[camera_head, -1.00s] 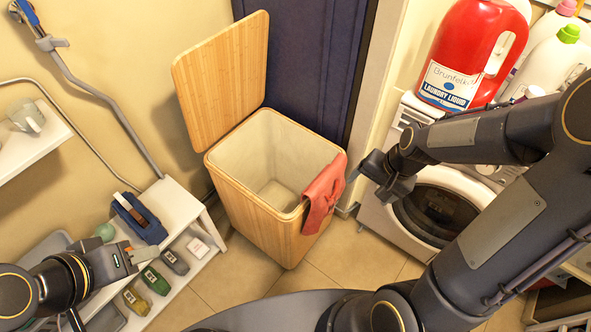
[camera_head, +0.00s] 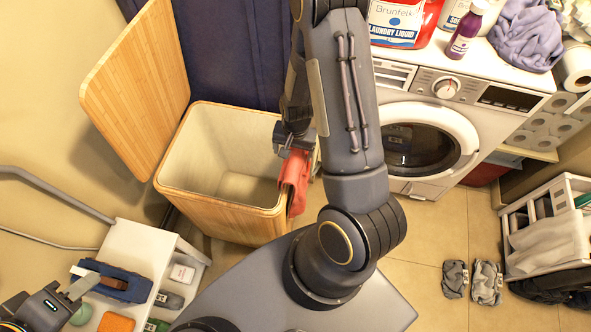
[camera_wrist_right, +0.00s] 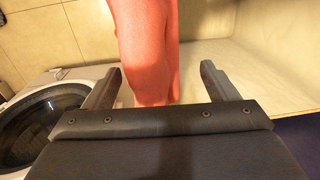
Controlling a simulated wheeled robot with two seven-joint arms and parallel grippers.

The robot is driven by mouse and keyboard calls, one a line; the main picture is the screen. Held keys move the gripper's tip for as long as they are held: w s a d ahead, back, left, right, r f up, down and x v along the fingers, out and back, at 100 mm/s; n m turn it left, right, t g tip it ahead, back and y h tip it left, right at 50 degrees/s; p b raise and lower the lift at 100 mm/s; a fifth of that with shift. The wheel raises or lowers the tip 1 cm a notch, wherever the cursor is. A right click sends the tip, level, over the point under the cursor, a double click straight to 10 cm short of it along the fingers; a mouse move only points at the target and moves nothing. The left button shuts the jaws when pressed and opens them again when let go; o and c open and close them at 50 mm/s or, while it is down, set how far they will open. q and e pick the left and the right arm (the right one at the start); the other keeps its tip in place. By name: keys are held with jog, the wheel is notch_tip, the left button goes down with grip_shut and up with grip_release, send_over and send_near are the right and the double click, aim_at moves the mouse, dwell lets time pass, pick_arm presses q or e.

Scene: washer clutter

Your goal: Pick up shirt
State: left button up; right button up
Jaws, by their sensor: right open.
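The red shirt (camera_head: 295,183) hangs over the right rim of a wooden hamper (camera_head: 224,213). My right gripper (camera_head: 293,150) is at the upper end of the shirt, by that rim. In the right wrist view my right gripper (camera_wrist_right: 160,78) is open, and the shirt (camera_wrist_right: 146,55) hangs between and just beyond its fingers, ungripped. My right arm hides part of the hamper's right side. My left gripper (camera_head: 82,287) is at the lower left, near the small white shelf; its jaw state is unclear.
The hamper lid (camera_head: 137,85) stands open. A washing machine (camera_head: 425,140) with laundry bottles on top stands to the right. A white shelf (camera_head: 138,248) with small items is at the lower left. Grey socks (camera_head: 487,283) lie on the open tiled floor.

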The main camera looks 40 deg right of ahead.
notch_tip(320, 180, down, 3)
jog(key=shift+a+f, duration=0.1)
jog(key=shift+c, duration=0.4)
jog(key=c, duration=1.4)
